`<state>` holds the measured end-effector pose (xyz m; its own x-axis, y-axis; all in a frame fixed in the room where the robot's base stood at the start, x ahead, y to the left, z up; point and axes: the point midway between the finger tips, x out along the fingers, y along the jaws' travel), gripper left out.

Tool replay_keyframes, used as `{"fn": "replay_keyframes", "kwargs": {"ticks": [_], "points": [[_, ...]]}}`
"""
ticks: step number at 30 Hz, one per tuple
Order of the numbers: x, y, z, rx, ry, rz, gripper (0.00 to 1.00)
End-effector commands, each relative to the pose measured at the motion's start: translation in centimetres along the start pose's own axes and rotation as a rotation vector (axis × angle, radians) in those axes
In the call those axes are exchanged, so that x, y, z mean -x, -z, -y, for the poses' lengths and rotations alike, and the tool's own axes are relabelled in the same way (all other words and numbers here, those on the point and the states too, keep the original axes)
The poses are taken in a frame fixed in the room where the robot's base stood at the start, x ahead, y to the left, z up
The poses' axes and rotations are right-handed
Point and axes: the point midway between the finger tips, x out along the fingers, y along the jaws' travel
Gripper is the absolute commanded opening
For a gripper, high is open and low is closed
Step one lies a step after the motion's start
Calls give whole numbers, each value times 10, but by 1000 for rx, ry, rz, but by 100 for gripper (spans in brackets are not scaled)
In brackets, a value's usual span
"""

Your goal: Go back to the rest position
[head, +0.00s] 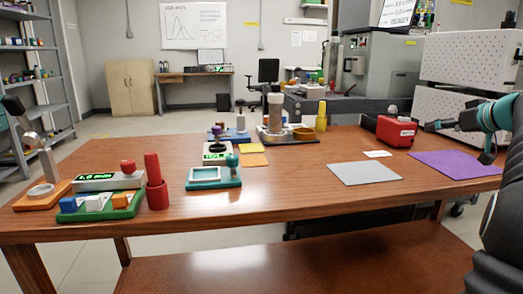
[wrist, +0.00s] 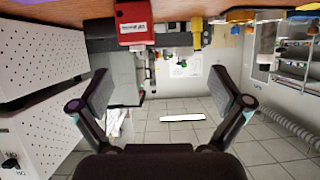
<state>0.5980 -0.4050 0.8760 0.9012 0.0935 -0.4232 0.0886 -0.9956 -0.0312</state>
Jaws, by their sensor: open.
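My gripper (head: 458,142) is at the right of the head view, above the right end of the wooden table, beside the purple mat and right of the red box. In the wrist view my gripper (wrist: 160,84) has its two dark fingers spread wide, with nothing between them. The wrist picture is upside down, with the table edge along its top. My arm comes in from the right edge of the head view, and part of it is cut off there.
The red box (head: 396,131) stands on the table (head: 290,185) near a purple mat (head: 458,165) and a grey mat (head: 365,173). White perforated cabinets (head: 470,62) stand behind the arm. Several small devices and containers fill the table's left and middle. Bare tabletop lies in front.

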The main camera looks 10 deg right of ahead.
Motion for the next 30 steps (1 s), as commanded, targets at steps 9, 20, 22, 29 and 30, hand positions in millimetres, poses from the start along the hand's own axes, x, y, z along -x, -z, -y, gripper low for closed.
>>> {"fn": "replay_keyframes", "kwargs": {"ticks": [9,20,22,29,30], "points": [[-5,-6,74,-52,32,102,100],[11,-54,236,-118,67,329,100],[22,-72,269,-125,63,380,100],[68,-145,356,-120,27,519,100],[76,-159,368,-115,18,537,100]]}}
